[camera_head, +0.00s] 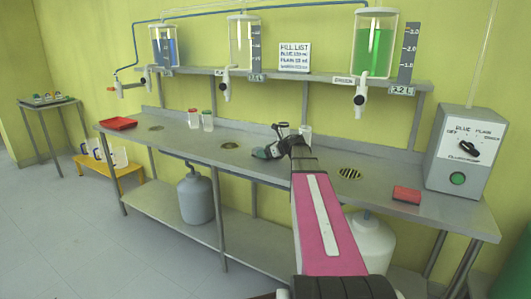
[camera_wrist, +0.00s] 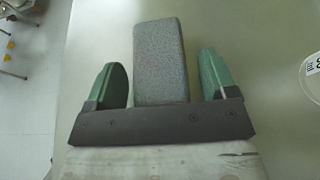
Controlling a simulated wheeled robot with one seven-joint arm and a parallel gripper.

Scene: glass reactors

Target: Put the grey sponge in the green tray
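The grey sponge (camera_wrist: 160,60) is a speckled block in the middle of the wrist view, over the steel bench. My gripper (camera_wrist: 162,80) has one green finger on each side of it. A gap shows between the sponge and each finger, so my gripper is open around it and not clamped. In the head view my gripper (camera_head: 268,151) is low at the bench top, near its middle. I cannot make out the sponge there; my gripper and arm cover that spot. I see no green tray in either view.
A red tray (camera_head: 118,123) lies at the bench's left end. Two small capped jars (camera_head: 207,121) stand behind my gripper's left. A red block (camera_head: 407,194) and a grey control box (camera_head: 465,150) are at the right. Liquid tanks with taps (camera_head: 375,45) hang above the bench (camera_head: 180,140).

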